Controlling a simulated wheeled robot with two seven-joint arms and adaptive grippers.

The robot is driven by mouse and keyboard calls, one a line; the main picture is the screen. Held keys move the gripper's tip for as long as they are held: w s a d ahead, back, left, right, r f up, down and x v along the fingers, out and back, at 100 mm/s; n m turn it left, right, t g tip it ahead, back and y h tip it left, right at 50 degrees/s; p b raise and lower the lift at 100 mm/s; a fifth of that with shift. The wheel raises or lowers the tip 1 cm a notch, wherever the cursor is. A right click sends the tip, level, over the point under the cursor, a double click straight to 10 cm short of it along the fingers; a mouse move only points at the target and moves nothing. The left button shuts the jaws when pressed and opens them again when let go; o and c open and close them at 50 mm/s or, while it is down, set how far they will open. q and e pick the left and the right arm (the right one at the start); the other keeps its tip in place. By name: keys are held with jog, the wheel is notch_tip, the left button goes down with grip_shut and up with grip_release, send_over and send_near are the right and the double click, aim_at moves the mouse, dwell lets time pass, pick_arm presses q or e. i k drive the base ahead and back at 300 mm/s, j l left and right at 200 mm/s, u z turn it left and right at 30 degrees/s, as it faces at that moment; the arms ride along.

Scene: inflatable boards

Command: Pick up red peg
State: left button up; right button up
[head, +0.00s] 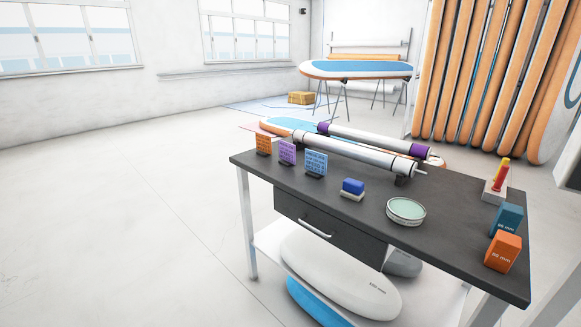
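A red peg (502,174) stands upright at the right end of the dark table (453,228). Neither of my grippers shows in the head view.
A teal box (506,219) and an orange box (503,252) stand near the peg. A round green dish (406,210), a blue block (352,187), small cards (287,153) and long white rollers (357,153) occupy the rest. Boards (480,80) lean behind. Floor left is clear.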

aim_at(504, 169)
jog(key=z, duration=1.5)
